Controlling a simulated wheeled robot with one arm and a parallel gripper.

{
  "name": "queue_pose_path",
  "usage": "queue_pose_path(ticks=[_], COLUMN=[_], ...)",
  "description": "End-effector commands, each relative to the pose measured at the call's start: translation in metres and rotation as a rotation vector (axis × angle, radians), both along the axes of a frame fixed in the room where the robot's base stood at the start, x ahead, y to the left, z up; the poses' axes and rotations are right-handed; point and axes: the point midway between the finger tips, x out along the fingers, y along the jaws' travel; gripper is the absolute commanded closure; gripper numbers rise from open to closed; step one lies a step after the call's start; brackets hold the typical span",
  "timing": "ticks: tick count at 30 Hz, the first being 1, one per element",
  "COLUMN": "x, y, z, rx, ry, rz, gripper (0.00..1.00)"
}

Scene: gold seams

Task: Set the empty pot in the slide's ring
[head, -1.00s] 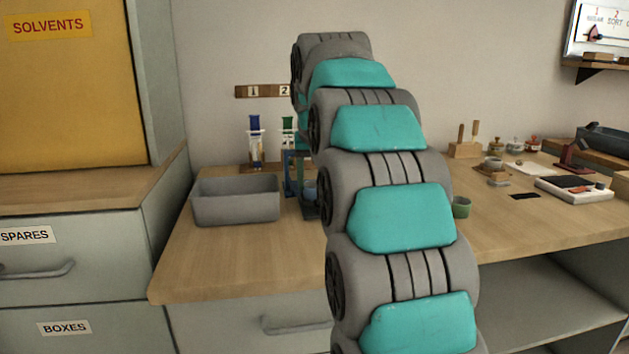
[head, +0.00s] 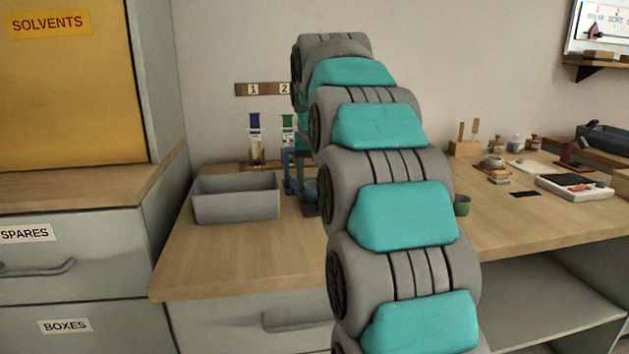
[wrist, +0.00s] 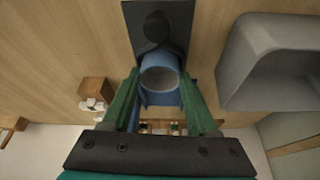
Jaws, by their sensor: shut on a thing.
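My gripper (wrist: 161,78) points down in the wrist view, its two green fingers closed on either side of a round, blue-rimmed pot (wrist: 160,79). The pot's pale grey inside looks empty. Blue parts of the slide stand show around and below it, beside a dark plate (wrist: 183,12) with a dark round part. I cannot tell whether the pot is seated in the ring or just above it.
A grey open bin (head: 236,198) stands left of the stand and close to my gripper in the wrist view (wrist: 270,65). Tubes with blue (head: 256,140) and green (head: 288,140) tops stand behind. A green pot (head: 462,205) is right of my arm.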

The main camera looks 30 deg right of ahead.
Motion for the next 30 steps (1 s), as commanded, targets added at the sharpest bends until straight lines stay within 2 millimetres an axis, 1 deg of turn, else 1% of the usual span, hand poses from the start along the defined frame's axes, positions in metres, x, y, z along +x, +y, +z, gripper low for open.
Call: queue_pose_path(ticks=[3, 4, 12, 13, 26, 30], x=[0.0, 0.0, 0.0, 0.0, 0.0, -0.0009], y=[0.0, 0.0, 0.0, 0.0, 0.0, 0.0004], z=[-0.0001, -0.0001, -0.0001, -0.0001, 0.0001, 0.0032], rx=[0.0, 0.0, 0.0, 0.0, 0.0, 0.0], ry=[0.0, 0.0, 0.0, 0.0, 0.0, 0.0], rz=[0.0, 0.0, 0.0, 0.0, 0.0, 0.0], gripper=[0.92, 0.39, 0.08, 0.06, 0.06, 0.06])
